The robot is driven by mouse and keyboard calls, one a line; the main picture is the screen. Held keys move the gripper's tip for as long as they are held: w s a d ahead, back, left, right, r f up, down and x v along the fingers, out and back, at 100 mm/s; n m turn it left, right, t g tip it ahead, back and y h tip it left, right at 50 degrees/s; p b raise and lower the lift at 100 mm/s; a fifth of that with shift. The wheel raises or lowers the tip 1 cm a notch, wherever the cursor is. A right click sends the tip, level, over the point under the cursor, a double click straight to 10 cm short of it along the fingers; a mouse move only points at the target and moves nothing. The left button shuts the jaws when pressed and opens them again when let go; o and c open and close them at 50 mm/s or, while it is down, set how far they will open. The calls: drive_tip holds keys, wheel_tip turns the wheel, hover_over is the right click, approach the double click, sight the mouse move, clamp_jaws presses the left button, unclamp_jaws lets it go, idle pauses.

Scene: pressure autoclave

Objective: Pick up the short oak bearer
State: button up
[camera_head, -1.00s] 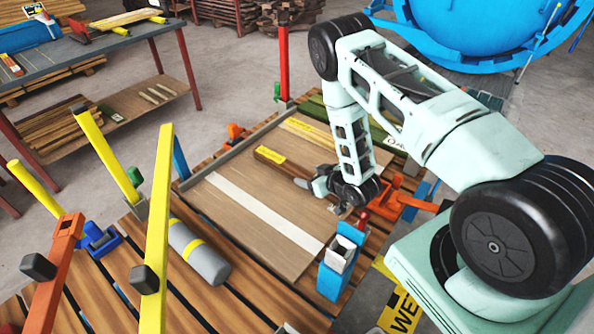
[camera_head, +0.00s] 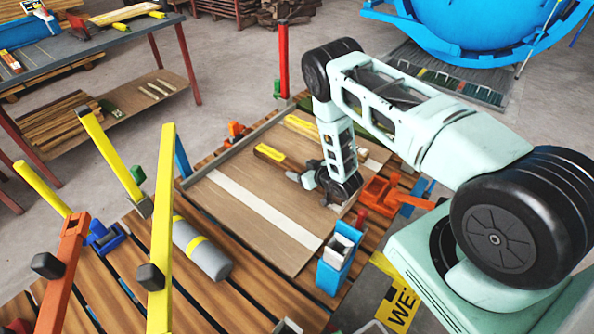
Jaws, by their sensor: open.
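The gripper is open. A second yellow-labelled bar (camera_head: 302,127) lies behind, partly hidden by my arm.
An orange clamp (camera_head: 379,196) and a blue block-like fixture (camera_head: 335,272) stand right of the board. A grey cylinder (camera_head: 203,250) lies to the left, near tall yellow clamp bars (camera_head: 162,200). A red post (camera_head: 283,60) rises behind. The board's left part is clear.

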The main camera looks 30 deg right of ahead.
drive_tip(key=shift+c, duration=0.4)
drive_tip(key=c, duration=1.3)
